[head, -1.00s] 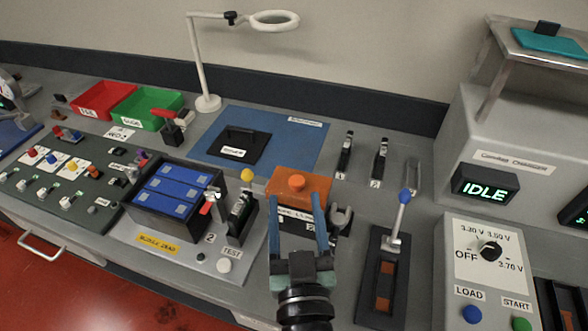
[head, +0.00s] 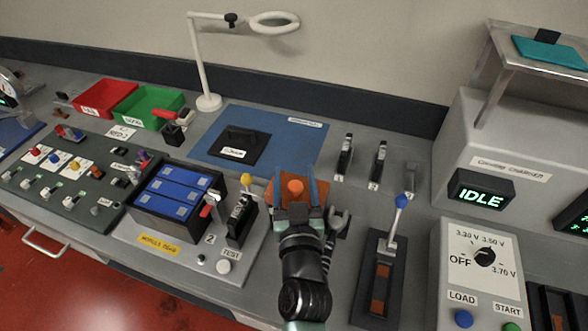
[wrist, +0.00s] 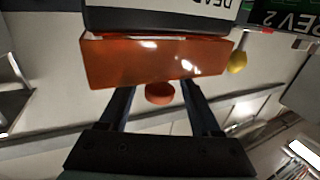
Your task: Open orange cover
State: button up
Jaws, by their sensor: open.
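The orange cover (head: 283,184) lies lowered on its dark box, with a round orange knob (head: 296,188) standing on it. My gripper (head: 298,192) is open and reaches over the cover, with one finger on each side of the knob. In the wrist view, the cover's orange panel (wrist: 155,62) fills the upper middle and the knob (wrist: 160,93) sits between my open fingers. Whether the fingers touch the cover or knob cannot be told. My gripper hides the box's front in the head view.
A yellow-knobbed switch (head: 244,208) stands close to the left, beside the blue battery module (head: 172,190). A blue-tipped lever (head: 396,212) stands to the right. A blue mat (head: 290,148) lies behind, with a lamp (head: 208,102) near the wall.

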jog(key=shift+w, duration=0.65)
grip_shut()
dwell(1.0)
